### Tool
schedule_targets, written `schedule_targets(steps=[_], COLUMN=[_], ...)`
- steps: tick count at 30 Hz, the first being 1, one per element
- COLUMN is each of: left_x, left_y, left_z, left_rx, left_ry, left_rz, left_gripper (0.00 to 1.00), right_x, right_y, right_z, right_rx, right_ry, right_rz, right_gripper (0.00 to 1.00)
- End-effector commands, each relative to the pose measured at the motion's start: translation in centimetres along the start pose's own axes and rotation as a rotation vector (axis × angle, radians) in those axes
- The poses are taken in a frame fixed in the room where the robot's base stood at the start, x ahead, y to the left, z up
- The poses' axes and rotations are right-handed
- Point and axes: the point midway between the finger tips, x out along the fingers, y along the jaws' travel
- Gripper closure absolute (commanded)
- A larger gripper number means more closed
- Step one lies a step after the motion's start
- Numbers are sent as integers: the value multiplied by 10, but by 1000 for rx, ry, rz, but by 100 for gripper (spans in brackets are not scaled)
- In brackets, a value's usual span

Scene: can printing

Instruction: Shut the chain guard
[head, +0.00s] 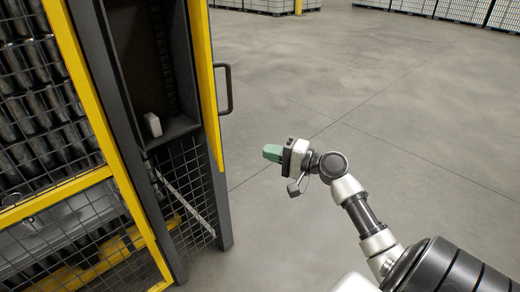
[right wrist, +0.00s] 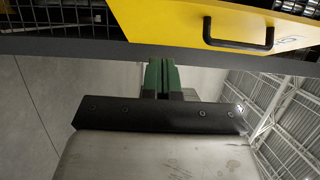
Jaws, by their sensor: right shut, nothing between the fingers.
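The chain guard, a tall dark frame with a yellow panel (head: 205,85) and mesh low down, stands left of centre in the head view. It appears to stand at an angle to the machine's fence; how far it is open I cannot tell. Its black bar handle (head: 228,90) sticks out on the right side. The yellow panel (right wrist: 190,20) and handle (right wrist: 238,42) also show at the top of the right wrist view. My right gripper (head: 272,153), with green fingers, is shut and empty, right of the guard and below the handle in the picture, apart from both. My left gripper is out of view.
A yellow-framed mesh fence (head: 85,185) with dark cylinders behind it fills the left side. A small white box (head: 153,125) sits inside the dark recess. Open concrete floor (head: 400,110) lies to the right. Pallets of cans (head: 465,10) stand far back.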

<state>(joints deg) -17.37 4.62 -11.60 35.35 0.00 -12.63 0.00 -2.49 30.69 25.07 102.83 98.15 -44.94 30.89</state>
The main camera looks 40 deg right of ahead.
Motion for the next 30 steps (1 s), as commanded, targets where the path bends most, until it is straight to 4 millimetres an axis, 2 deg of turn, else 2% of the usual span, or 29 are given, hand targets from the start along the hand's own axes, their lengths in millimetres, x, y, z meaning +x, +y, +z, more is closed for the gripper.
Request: schedule_targets(steps=[3,10,12,19,30], left_x=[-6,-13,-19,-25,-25], left_y=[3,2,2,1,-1], left_z=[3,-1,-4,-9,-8], left_rx=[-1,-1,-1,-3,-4], left_ry=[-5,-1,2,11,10], left_rz=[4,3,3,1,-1], left_gripper=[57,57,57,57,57], right_x=[27,76,84,99,102], right_y=[-3,-2,-2,0,1], right_z=[0,0,9,26,28], right_rx=[0,0,1,1,-1], right_ry=[-1,1,-1,2,2], right_rz=[-3,-2,1,0,1], right_gripper=[100,100,100,100,100])
